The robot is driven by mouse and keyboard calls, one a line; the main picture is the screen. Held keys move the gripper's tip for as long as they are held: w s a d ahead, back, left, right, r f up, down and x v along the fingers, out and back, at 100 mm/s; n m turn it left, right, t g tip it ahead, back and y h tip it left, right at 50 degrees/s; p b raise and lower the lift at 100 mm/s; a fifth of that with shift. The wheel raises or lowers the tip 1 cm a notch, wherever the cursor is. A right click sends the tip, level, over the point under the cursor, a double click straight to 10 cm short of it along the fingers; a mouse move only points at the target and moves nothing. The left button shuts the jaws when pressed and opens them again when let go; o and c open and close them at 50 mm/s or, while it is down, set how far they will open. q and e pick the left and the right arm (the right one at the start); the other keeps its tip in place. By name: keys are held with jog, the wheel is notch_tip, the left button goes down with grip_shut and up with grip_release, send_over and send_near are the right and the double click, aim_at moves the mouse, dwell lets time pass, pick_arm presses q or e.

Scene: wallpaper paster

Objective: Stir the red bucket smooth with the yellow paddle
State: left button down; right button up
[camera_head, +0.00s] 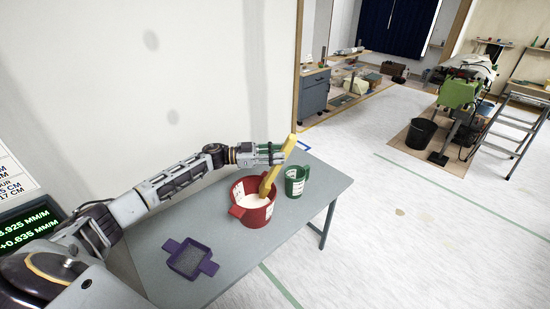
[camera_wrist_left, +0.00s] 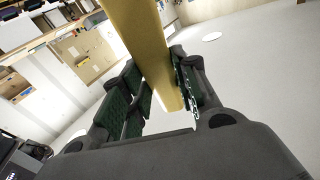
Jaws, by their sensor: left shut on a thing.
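The red bucket (camera_head: 254,215) stands on the grey table and holds a pale, whitish content. The yellow paddle (camera_head: 270,178) leans with its lower end inside the bucket, and its top tilts up to the right. My left gripper (camera_head: 277,153) is shut on the paddle's upper part, above the bucket. In the left wrist view the yellow paddle (camera_wrist_left: 145,45) runs between the dark green finger pads of my left gripper (camera_wrist_left: 158,95). The paddle's lower tip is hidden in the bucket. My right gripper is not in view.
A green cup (camera_head: 296,183) stands just right of the bucket. A purple tray (camera_head: 189,260) with two handles lies at the table's front left. The grey table (camera_head: 326,188) has free room at its right end. A wall rises behind it.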

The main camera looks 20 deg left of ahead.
aim_at(283, 148)
pick_arm(q)
jog(key=shift+d+r, duration=0.3)
jog(key=shift+r, duration=0.45)
jog(key=shift+d+r, duration=0.3)
jog(key=shift+r, duration=0.45)
jog(key=shift+w+r, duration=0.1)
jog(key=shift+r, duration=2.45)
